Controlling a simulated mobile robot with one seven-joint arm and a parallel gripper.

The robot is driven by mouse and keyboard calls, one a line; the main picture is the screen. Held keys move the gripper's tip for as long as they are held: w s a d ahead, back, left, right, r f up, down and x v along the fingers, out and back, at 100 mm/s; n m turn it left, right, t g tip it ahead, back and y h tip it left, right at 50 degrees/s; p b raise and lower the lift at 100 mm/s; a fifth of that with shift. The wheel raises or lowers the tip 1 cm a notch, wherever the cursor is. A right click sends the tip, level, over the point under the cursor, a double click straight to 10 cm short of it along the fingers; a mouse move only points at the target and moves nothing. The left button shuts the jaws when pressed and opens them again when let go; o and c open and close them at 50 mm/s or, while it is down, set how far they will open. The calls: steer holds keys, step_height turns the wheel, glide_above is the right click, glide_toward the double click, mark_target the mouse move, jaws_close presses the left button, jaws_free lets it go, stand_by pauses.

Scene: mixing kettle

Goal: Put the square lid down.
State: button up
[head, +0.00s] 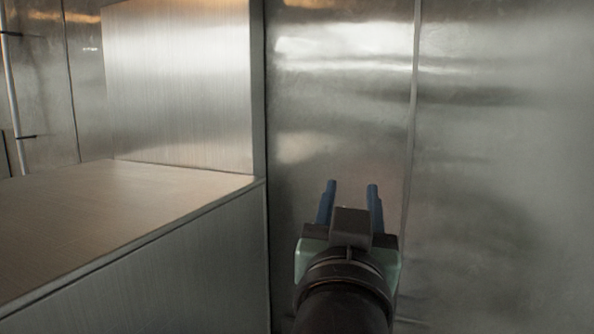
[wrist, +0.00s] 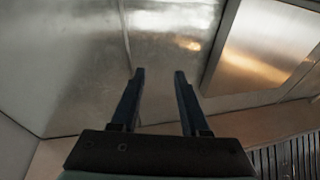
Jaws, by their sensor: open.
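My gripper (head: 351,187) is in the lower middle of the head view, in front of a metal wall. Its two blue fingers are apart, with nothing between them. In the wrist view my gripper (wrist: 159,73) also shows open and empty, fingers pointing at metal panels. No square lid shows in either view.
A metal counter or ledge (head: 110,215) with a flat top stands at the left, with an upright panel (head: 180,85) at its back. A metal wall (head: 500,170) fills the right side. A slatted grille (wrist: 290,158) shows at the lower right of the wrist view.

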steer(key=s+a+r+n+t+y, duration=0.1)
steer(key=s+a+r+t+y, duration=0.1)
steer(key=s+r, duration=0.4)
steer(key=s+a+r+n+t+y, duration=0.2)
steer(key=s+a+r+t, duration=0.2)
steer(key=s, duration=0.4)
step_height(320, 180, up, 2)
steer(key=shift+r+t, duration=0.2)
steer(key=shift+t, duration=0.4)
steer(key=shift+w+d, duration=0.1)
